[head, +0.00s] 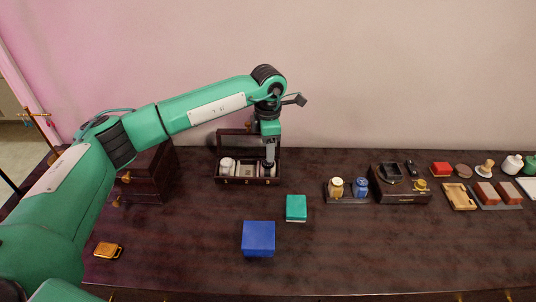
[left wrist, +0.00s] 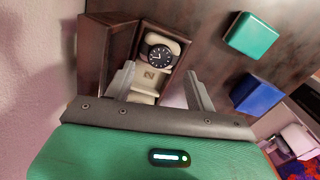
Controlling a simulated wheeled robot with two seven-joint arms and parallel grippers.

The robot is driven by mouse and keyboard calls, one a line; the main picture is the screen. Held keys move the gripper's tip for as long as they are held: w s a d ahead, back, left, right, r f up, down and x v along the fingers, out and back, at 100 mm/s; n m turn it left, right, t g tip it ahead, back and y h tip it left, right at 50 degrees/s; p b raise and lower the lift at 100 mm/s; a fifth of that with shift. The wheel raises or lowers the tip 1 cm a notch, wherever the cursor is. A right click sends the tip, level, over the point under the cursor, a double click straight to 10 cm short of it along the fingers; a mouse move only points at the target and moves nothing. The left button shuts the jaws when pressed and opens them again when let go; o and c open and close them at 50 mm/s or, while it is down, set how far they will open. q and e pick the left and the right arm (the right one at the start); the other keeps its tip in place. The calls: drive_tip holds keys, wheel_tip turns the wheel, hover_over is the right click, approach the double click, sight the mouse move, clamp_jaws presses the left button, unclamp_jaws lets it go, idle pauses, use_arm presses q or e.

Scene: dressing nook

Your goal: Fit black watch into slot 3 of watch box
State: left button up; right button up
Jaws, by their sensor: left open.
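The dark wooden watch box (head: 236,181) stands open at the back of the table, lid raised against the wall side. It holds pale cushions in a row; a white one (head: 227,164) shows at its left end. My left gripper (head: 270,162) points down over the box's right end. In the left wrist view the black watch (left wrist: 159,56), round with a dark dial, lies face up on a pale cushion in the end compartment. The left gripper (left wrist: 161,76) is open there, its fingers apart and not closed on the watch. In the head view the gripper mostly hides the watch.
A teal box (head: 296,208) and a blue box (head: 259,238) stand in front of the watch box. A dark wooden chest (head: 146,178) is to its left. A stand with two small jars (head: 348,199) and a tray with accessories (head: 402,197) are to the right. The front centre-right is clear.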

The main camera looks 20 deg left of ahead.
use_arm(q)
wheel_tip(320, 180, up, 8)
drive_tip(key=shift+f, duration=0.25)
use_arm(e)
drive_tip(key=shift+w+a+r, duration=0.25)
drive_tip(key=shift+w+r, duration=0.6)
drive_tip(key=shift+r, duration=0.05)
